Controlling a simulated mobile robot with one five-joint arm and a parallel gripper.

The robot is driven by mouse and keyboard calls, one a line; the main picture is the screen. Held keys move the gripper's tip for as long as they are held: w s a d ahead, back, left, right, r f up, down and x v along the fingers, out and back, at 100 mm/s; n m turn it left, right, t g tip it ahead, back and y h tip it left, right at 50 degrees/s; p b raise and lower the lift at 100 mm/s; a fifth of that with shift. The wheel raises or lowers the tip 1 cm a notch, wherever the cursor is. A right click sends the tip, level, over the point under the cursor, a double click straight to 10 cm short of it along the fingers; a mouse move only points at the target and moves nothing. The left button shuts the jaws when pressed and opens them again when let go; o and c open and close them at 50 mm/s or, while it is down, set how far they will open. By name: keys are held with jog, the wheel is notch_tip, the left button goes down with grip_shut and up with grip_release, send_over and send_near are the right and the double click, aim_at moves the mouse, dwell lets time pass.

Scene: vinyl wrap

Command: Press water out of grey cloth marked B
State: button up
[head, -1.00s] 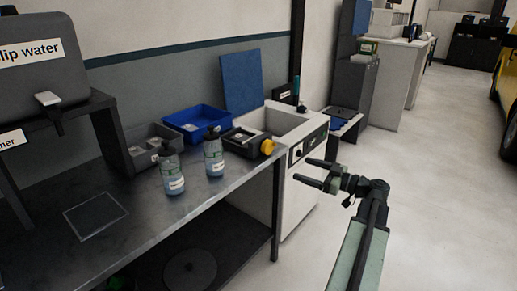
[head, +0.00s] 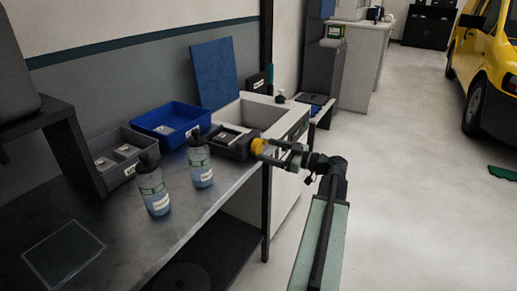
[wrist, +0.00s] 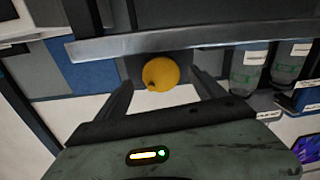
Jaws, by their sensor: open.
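A dark tray-like box (head: 234,155) stands at the right end of the metal bench, with a round yellow knob (head: 257,146) on its near right side. Something pale lies inside it; no letter B is readable. My gripper (head: 270,151) is open at the knob's right. In the wrist view the yellow knob (wrist: 160,73) appears between the two spread fingers, slightly beyond their tips; I cannot tell whether they touch it. A grey bin (head: 118,172) on the bench holds small labelled items that I cannot make out. No cloth marked B can be identified.
Two spray bottles (head: 153,190) (head: 201,166) stand on the bench (head: 185,226). A blue bin (head: 160,126) and a blue board (head: 214,73) are behind. A white sink unit (head: 254,112) adjoins the bench's right end. The floor at right is clear near me.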

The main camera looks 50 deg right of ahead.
aim_at(260, 148)
jog(key=x, duration=0.3)
jog(key=shift+w+a, duration=0.1)
jog(key=shift+w, duration=0.15)
jog(key=c, duration=1.4)
jog(key=shift+o, duration=0.2)
jog(key=shift+a, duration=0.15)
jog(key=shift+m, duration=0.3)
jog(key=shift+f+m+b, duration=0.1)
jog(key=shift+m+b, duration=0.3)
jog(key=shift+m, duration=2.4)
